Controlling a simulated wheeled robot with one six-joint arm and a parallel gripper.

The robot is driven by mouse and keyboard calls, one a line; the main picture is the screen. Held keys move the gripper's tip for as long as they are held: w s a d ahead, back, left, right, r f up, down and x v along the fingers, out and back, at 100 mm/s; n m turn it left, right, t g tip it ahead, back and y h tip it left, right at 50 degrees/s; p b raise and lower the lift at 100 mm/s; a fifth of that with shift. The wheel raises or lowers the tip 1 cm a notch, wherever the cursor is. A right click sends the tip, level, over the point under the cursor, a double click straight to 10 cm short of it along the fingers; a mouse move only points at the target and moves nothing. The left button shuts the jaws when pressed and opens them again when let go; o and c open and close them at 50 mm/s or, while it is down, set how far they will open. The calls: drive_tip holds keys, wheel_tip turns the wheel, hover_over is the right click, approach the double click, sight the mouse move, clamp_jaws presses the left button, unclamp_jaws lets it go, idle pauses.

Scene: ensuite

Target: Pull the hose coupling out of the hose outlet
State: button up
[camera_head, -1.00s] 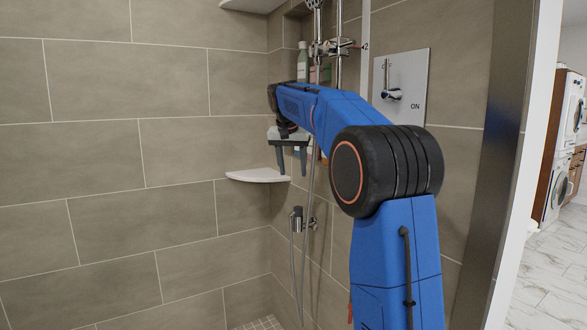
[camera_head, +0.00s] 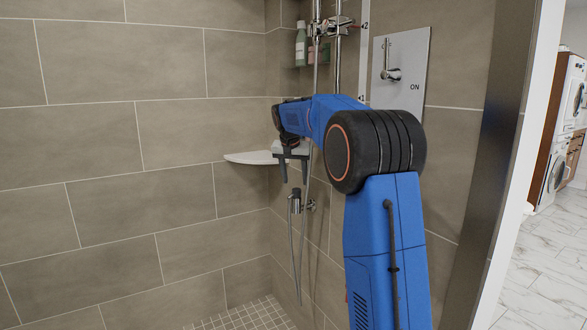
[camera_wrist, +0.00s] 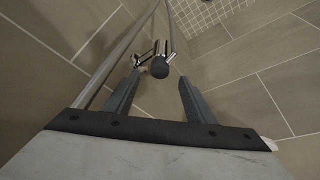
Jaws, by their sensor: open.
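The hose coupling (camera_head: 296,203) is a small dark, upright piece low on the shower's right wall, with the grey hose hanging below it. In the wrist view its round dark top (camera_wrist: 159,69) lies between the fingertips in the picture. The chrome hose outlet (camera_head: 310,205) holds it at the wall; chrome parts of the outlet (camera_wrist: 165,47) show beside the coupling in the wrist view. How the two join is too small to tell. My gripper (camera_head: 294,180) points down just above the coupling, open and empty; its two fingers (camera_wrist: 159,77) are spread, apparently not touching it.
A white corner shelf (camera_head: 250,157) is left of my gripper. The shower hose (camera_head: 304,215) and riser rail (camera_head: 337,60) run close by. A valve plate (camera_head: 402,75) is on the right wall. The tiled floor (camera_head: 245,315) is clear.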

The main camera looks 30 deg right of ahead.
sight(296, 189)
drive_tip(key=shift+x, duration=2.45)
drive_tip(key=c, duration=1.2)
drive_tip(key=shift+r, duration=2.9)
drive_tip(key=shift+r, duration=2.95)
